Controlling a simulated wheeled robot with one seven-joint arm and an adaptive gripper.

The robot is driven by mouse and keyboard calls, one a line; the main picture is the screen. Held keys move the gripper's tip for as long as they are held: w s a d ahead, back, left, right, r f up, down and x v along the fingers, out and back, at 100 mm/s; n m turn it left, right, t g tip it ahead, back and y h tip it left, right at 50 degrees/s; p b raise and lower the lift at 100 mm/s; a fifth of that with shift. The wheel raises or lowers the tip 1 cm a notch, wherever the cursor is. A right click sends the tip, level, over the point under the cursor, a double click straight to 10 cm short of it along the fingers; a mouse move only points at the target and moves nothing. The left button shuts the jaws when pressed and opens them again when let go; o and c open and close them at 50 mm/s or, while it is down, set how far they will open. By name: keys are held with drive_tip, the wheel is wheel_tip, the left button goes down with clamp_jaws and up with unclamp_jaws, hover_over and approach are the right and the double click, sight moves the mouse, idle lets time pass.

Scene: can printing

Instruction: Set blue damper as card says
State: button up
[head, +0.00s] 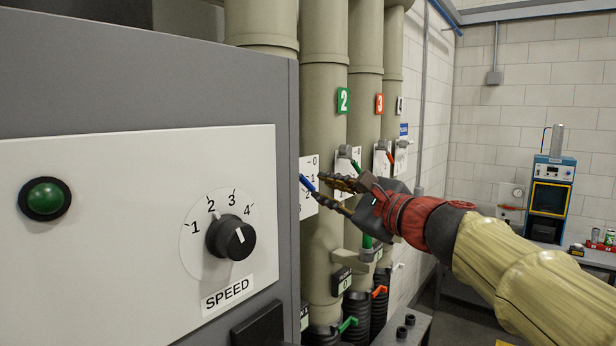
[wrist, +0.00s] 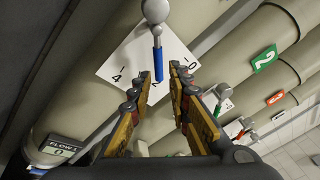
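The blue damper lever (head: 308,183) sits on a white scale plate (head: 309,164) on the nearest pipe. In the wrist view the blue lever (wrist: 158,62) hangs from a round grey pivot and points near the 2, between 4 on the left and 0 on the right. My gripper (head: 319,188) is open at the lever. In the wrist view my gripper's fingertips (wrist: 160,74) stand on either side of the lever's lower end, with gaps visible; I cannot tell whether either touches. No readable setting card is in view.
Pipes marked 2 (head: 343,100) and 3 (head: 379,103) stand beyond, with their own levers. A grey cabinet with a SPEED knob (head: 231,237) and green button (head: 45,199) fills the left. A FLOW 1 display (wrist: 60,149) reads 0. A blue machine (head: 551,195) stands far right.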

sight(310, 186)
drive_tip(key=p+x, duration=0.1)
drive_tip(key=x, duration=0.6)
drive_tip(key=shift+w+f, duration=0.1)
drive_tip(key=shift+f, duration=0.1)
drive_tip(key=shift+c, duration=0.7)
clamp_jaws()
